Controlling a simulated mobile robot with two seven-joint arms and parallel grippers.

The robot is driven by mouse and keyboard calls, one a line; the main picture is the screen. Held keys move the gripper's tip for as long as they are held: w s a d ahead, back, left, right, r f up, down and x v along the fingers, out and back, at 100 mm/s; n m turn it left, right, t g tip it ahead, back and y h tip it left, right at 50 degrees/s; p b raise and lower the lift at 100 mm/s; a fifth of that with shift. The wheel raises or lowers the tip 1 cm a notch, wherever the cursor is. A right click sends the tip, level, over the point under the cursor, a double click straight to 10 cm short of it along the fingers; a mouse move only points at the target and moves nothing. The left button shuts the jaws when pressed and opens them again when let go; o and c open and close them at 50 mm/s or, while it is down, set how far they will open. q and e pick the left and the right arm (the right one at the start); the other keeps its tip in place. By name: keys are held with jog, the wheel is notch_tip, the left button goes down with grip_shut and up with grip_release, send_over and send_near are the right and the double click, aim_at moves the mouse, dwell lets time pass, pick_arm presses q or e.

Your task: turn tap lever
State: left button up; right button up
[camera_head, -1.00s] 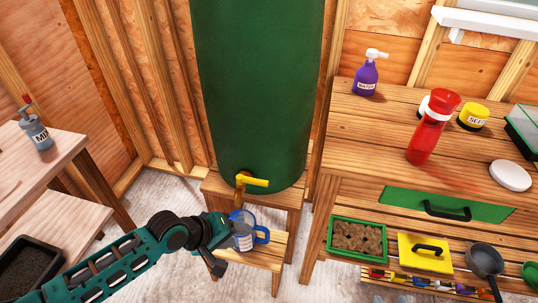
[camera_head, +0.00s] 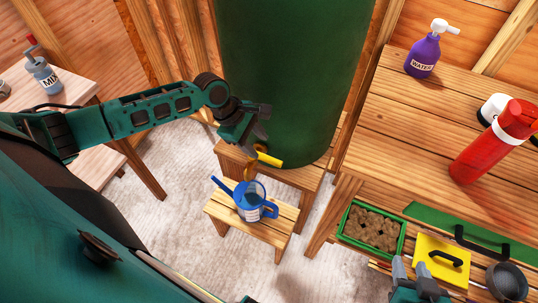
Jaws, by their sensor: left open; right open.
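The yellow tap lever (camera_head: 269,159) sticks out to the right from the brass tap (camera_head: 252,168) low on the green water barrel (camera_head: 295,75). My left gripper (camera_head: 258,128) is open just above and left of the lever, in front of the barrel. Whether a finger touches the lever or tap cannot be told. A blue watering can (camera_head: 250,203) stands upright on a low wooden stool (camera_head: 272,230) below the tap. My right gripper (camera_head: 411,280) is open and empty at the bottom right, in front of the lower bench shelf.
The bench (camera_head: 440,120) at right holds a purple WATER spray bottle (camera_head: 423,55) and a red bottle (camera_head: 492,145). A green soil tray (camera_head: 371,229) and a yellow tool (camera_head: 442,257) lie on its shelf. Open floor (camera_head: 150,225) lies left of the stool.

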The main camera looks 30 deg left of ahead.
aim_at(270, 159)
pick_arm(q)
jog(key=b+x, duration=0.1)
jog(key=x, duration=0.6)
jog(key=shift+w+d+f+b, duration=0.15)
jog(key=shift+f+b, duration=0.15)
jog(key=shift+c, duration=0.2)
grip_shut()
